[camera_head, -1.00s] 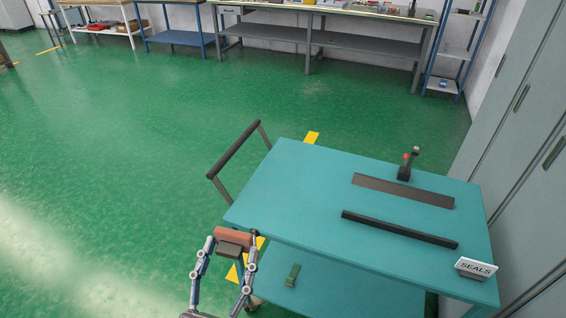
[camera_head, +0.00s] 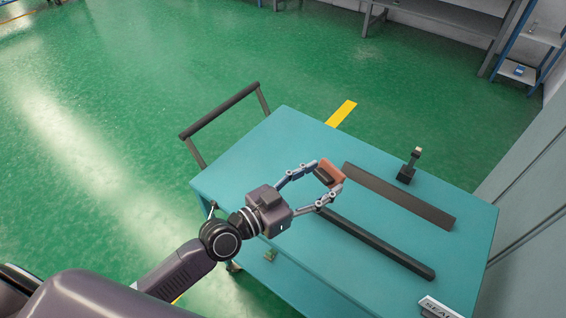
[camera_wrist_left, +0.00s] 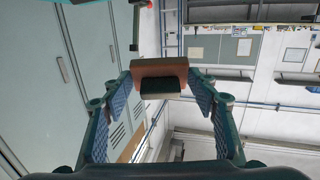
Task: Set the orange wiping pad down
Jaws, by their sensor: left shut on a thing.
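The orange wiping pad (camera_head: 329,172), a small orange block with a dark grip, is held between the fingers of my left gripper (camera_head: 329,177). It also shows in the left wrist view (camera_wrist_left: 160,74), pinched between both fingertips. The gripper is over the teal cart top (camera_head: 265,150), near the left ends of two dark strips. I cannot tell how high the pad is above the surface. My right gripper is not in view.
A flat dark strip (camera_head: 400,196) and a black bar (camera_head: 375,243) lie on the cart. A small dark upright tool (camera_head: 407,172) stands at the back right. A sign (camera_head: 438,308) sits at the near right corner. The left part of the top is bare.

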